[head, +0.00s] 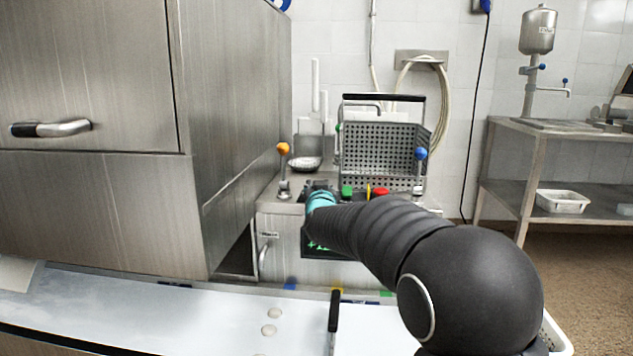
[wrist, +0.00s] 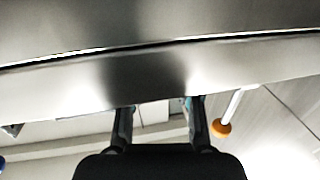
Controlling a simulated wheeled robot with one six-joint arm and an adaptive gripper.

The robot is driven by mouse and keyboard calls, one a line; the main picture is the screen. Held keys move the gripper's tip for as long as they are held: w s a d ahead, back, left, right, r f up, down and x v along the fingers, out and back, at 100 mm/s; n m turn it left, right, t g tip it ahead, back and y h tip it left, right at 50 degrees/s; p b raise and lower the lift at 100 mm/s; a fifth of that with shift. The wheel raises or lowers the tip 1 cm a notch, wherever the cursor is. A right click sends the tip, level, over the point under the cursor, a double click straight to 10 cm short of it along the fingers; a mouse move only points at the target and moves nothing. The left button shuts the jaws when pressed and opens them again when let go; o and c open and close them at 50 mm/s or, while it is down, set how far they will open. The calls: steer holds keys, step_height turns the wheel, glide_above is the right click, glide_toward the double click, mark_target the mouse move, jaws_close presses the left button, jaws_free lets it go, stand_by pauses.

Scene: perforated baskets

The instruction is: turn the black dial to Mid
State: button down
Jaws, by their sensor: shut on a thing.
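The control box (head: 312,244) stands in the middle of the head view, with a green button (head: 347,191) and a red button (head: 380,192) on top. My gripper (head: 318,187) is at the left part of its top, left of the green button. In the wrist view my gripper (wrist: 158,104) shows two dark fingers spaced apart. It is shut on the black dial, which the gripper and arm hide. The dial's pointer and the Mid mark cannot be made out.
A perforated basket (head: 382,143) stands behind the box. An orange-knobbed lever (head: 283,149) is to the left and a blue-knobbed lever (head: 421,153) to the right. A large steel machine (head: 237,100) stands close on the left. The white counter (head: 200,315) lies in front.

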steer(key=shift+a+r+h+p, duration=0.1)
steer(key=shift+r+h+p, duration=0.05)
steer(key=shift+h+p, duration=0.3)
steer(key=c, duration=1.1)
jaws_free()
steer(key=o, duration=0.3)
steer(key=shift+s+a, duration=0.15)
steer(key=shift+a, duration=0.05)
steer(key=shift+o, duration=0.2)
steer(key=shift+d, duration=0.3)
steer(key=s+d, duration=0.1)
steer(key=s, duration=1)
steer(key=shift+s, duration=0.4)
